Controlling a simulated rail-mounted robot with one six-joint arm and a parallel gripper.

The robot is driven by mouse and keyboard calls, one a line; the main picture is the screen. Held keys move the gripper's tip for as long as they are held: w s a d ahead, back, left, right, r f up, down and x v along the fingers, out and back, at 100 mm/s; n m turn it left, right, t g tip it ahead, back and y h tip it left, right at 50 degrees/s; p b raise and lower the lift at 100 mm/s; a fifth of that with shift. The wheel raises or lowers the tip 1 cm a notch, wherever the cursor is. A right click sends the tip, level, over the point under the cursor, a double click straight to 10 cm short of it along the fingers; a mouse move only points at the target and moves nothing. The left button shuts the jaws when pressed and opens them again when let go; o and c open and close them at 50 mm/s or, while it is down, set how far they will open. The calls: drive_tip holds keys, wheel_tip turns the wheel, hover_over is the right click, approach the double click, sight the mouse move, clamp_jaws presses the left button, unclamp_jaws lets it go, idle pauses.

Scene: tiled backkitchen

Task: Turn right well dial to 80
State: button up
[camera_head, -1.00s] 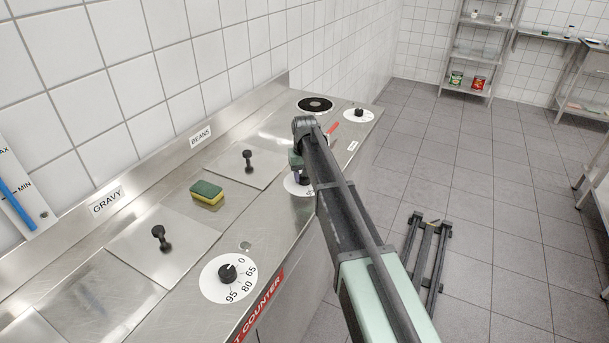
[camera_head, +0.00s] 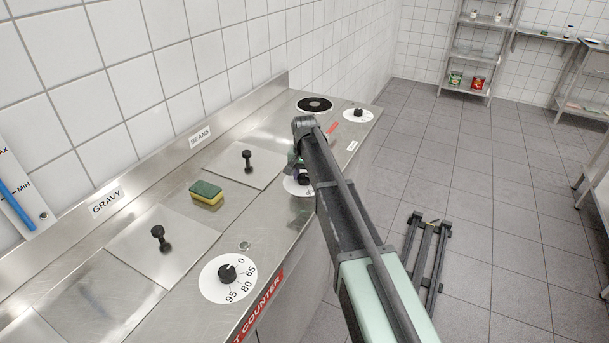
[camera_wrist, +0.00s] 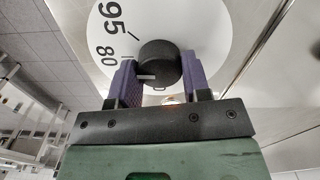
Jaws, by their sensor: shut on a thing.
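The right well's dial is a white plate (camera_head: 296,188) on the counter front beside the BEANS well, largely hidden by my arm in the head view. In the wrist view the plate (camera_wrist: 215,30) shows the numbers 95 and 80 on the left. Its black knob (camera_wrist: 160,60) sits between the two purple fingers of my gripper (camera_wrist: 159,76), which is shut on it. A short white pointer line on the knob points left, close to the left finger and a little below the 80 mark. The left finger covers part of the scale below 80.
A left dial (camera_head: 227,278) sits by the GRAVY well, and another dial (camera_head: 358,115) is at the far end near a round black hotplate (camera_head: 315,104). A green and yellow sponge (camera_head: 206,193) lies between the lidded wells. Black lid handles (camera_head: 248,161) stand up from the counter.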

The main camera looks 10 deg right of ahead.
sight(304, 175)
drive_tip(key=o, duration=0.9)
wheel_tip(304, 175, up, 11)
drive_tip(key=p, duration=1)
drive_tip(key=shift+f+p, duration=0.15)
drive_tip(key=shift+p, duration=0.25)
drive_tip(key=s+n, duration=0.1)
drive_tip(key=s, duration=1)
drive_tip(key=s+n, duration=0.2)
drive_tip(key=s, duration=0.9)
drive_tip(key=s+n, duration=0.2)
drive_tip(key=s, duration=0.8)
drive_tip(key=shift+s, duration=0.4)
